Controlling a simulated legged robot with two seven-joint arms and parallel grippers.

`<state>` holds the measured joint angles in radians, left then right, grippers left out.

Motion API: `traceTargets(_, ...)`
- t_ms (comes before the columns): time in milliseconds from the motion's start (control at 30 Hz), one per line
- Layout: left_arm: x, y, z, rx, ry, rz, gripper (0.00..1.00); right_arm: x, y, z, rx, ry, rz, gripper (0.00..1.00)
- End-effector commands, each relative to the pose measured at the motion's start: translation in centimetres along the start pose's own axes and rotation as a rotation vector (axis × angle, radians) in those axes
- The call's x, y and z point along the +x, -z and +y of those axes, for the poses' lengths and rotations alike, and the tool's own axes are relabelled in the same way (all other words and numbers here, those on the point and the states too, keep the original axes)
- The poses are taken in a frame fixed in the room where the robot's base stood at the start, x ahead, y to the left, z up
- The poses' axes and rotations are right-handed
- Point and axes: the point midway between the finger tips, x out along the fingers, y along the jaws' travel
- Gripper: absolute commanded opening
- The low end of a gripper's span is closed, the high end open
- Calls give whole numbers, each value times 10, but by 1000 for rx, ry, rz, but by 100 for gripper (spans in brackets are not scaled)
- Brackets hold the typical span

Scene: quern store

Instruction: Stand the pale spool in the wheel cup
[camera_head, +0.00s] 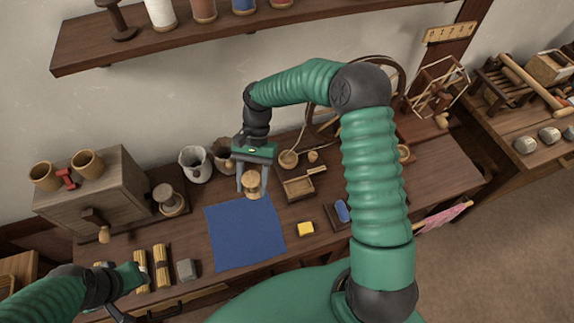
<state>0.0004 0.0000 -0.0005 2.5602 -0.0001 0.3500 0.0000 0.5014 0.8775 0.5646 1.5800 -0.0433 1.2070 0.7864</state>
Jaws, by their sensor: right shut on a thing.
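My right gripper (252,188) is shut on a pale wooden spool (252,180) and holds it upright at the back edge of the blue cloth. Whether the spool touches the cloth is not clear. A small round wooden cup (288,159), seemingly the wheel cup, is to the right of and behind the gripper, near the spinning wheel (396,84). My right arm hides part of the wheel. My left gripper (145,312) is low at the left front, partly cut off by the frame; its jaw state is unclear.
A blue cloth (245,235) lies mid-table. A wooden cabinet (100,195) with mugs stands left. A shelf (220,35) hangs above.

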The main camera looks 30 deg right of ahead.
Motion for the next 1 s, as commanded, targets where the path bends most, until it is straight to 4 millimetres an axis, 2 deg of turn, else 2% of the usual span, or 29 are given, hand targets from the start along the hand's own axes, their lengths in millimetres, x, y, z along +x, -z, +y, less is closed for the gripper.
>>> traceTargets(33,18,-4,0,0,0,0,36,14,11,-2,93,60,-1,7)
traceTargets(300,72,-17,0,1,0,0,36,40,55,-16,738,473,-1,7)
traceTargets(467,105,-25,0,1,0,0,36,50,91,-6,1155,741,2,7)
traceTargets(600,125,-29,0,1,0,0,36,55,118,13,1455,936,3,7)
traceTargets(700,132,-31,0,1,0,0,36,55,131,27,1594,1027,2,7)
traceTargets(833,133,-31,0,1,0,0,36,46,146,32,1653,1069,-3,7)
traceTargets(1000,135,-32,0,1,0,1,36,22,192,36,1651,1069,-2,7)
